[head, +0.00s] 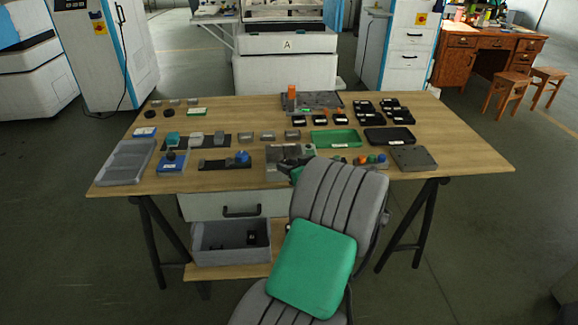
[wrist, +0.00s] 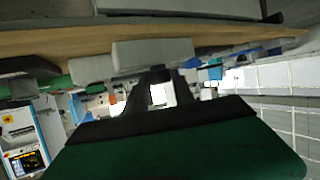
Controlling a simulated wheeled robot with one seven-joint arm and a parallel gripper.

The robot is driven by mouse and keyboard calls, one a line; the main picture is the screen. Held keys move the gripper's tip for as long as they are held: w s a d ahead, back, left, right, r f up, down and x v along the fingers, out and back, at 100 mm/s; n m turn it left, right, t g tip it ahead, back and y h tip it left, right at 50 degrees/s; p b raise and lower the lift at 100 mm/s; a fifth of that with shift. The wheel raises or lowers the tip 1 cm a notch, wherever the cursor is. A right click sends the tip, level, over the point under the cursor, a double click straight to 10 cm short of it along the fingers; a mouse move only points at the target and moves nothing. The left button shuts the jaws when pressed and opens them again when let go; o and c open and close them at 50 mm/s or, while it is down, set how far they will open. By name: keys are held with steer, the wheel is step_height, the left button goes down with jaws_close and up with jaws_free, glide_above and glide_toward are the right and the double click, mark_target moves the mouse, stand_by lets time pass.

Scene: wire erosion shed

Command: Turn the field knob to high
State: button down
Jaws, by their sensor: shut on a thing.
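A grey box (head: 272,172) stands at the front middle of the table. My dark gripper (head: 292,164) is at the top of this box, with my arm coming in from the front. In the wrist view my gripper (wrist: 160,76) shows its dark fingers in front of a pale grey block (wrist: 152,52). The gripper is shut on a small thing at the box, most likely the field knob. The knob itself, its pointer and any scale marks are hidden or too small to read, so its setting cannot be told.
The wooden table (head: 460,155) holds a green tray (head: 336,138), a grey tray (head: 125,163), a blue block (head: 172,162) and a dark grey plate (head: 413,158). Small coloured parts (head: 370,159) lie close right of the box. A grey bin (head: 230,243) sits below.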

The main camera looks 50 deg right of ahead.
steer(key=shift+a, duration=0.1)
steer(key=m+h, duration=0.1)
steer(key=m+g+h, duration=0.1)
steer(key=h, duration=0.1)
steer(key=shift+w+a+r+m, duration=0.15)
steer(key=shift+w+a+m, duration=0.15)
steer(key=shift+m, duration=0.1)
steer(key=shift+w+a+m+g+h+p, duration=0.15)
steer(key=shift+m+g+h+p, duration=0.1)
steer(key=shift+m+g+h, duration=0.35)
steer(key=shift+w+a+m+g+h+p, duration=0.15)
steer(key=shift+m+g+h+p, duration=0.1)
steer(key=shift+m+g+h, duration=0.3)
steer(key=shift+w+a+m+g+h, duration=0.1)
steer(key=shift+m+g+h, duration=0.7)
steer(key=shift+m, duration=0.25)
steer(key=shift+m+g+h+b, duration=0.45)
steer(key=shift+m+g+b, duration=0.25)
steer(key=shift+m+g, duration=0.15)
steer(key=c, duration=1.1)
jaws_free()
steer(key=shift+o, duration=0.2)
